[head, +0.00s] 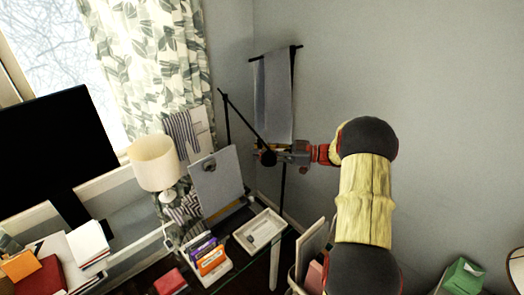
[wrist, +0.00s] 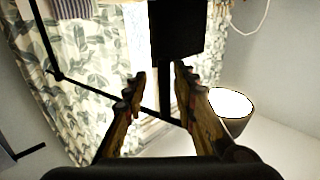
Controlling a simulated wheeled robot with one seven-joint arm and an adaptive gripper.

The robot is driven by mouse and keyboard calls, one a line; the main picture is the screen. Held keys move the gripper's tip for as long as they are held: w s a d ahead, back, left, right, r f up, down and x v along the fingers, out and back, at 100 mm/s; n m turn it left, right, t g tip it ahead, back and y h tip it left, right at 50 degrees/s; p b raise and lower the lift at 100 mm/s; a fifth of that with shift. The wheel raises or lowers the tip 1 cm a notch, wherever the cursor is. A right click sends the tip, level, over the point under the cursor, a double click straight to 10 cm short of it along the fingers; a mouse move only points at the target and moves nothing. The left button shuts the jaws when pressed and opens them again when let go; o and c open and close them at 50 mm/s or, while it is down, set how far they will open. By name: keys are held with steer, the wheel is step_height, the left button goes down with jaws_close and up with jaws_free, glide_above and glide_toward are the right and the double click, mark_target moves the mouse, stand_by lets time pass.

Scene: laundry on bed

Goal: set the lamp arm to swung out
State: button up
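The lamp arm (head: 246,122) is a thin black bar that slants down to the right from the top of a black post (head: 227,118). In the wrist view the two fingers (wrist: 159,76) are spread apart. The lamp arm (wrist: 100,92) crosses behind the fingers. I cannot tell whether either finger touches it.
A cream table lamp (head: 154,163), a grey clipboard (head: 216,175), a white tray (head: 260,231) and a book box (head: 208,258) stand below on the desk. A towel rack (head: 274,95) stands behind my gripper. A monitor (head: 55,155) is at left.

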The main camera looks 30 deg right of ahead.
steer(key=v, duration=1.2)
stand_by(0.5)
